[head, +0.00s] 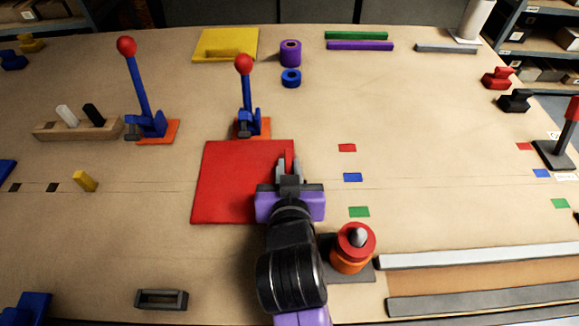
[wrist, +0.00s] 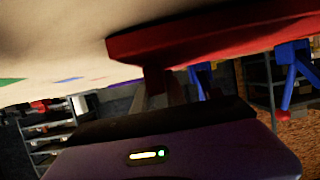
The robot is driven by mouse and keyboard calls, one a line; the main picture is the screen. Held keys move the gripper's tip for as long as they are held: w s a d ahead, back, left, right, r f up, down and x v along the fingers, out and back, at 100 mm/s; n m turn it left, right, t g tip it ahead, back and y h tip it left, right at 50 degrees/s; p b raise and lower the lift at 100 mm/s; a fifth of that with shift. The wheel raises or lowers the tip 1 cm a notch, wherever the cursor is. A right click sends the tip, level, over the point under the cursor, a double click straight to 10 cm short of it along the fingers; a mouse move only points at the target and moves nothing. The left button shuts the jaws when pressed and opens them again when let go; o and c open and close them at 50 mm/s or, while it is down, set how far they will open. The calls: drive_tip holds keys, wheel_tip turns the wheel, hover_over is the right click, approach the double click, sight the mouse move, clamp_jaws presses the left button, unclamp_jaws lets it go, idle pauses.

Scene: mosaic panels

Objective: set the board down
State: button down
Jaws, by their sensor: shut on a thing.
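The red board (head: 232,182) is a flat square at the middle of the table in the head view. My gripper (head: 289,168) is shut on it at its right side, with a finger on each side of a small red part. In the wrist view the red board (wrist: 215,38) spans the upper right, and a red piece below it sits at the fingers. The board looks roughly level and close to the tabletop (head: 440,150). I cannot tell whether it touches the table. My wrist hides part of the board's lower right corner.
A blue clamp with a red ball (head: 244,65) stands right behind the board's far edge. Another clamp (head: 140,90) stands further left. A red and orange stacked post (head: 353,250) is close to my wrist's right. Small red, blue and green patches (head: 352,177) lie right of the board.

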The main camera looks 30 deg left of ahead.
drive_tip(key=shift+f, duration=0.15)
drive_tip(key=c, duration=1.4)
unclamp_jaws()
drive_tip(key=shift+o, duration=0.2)
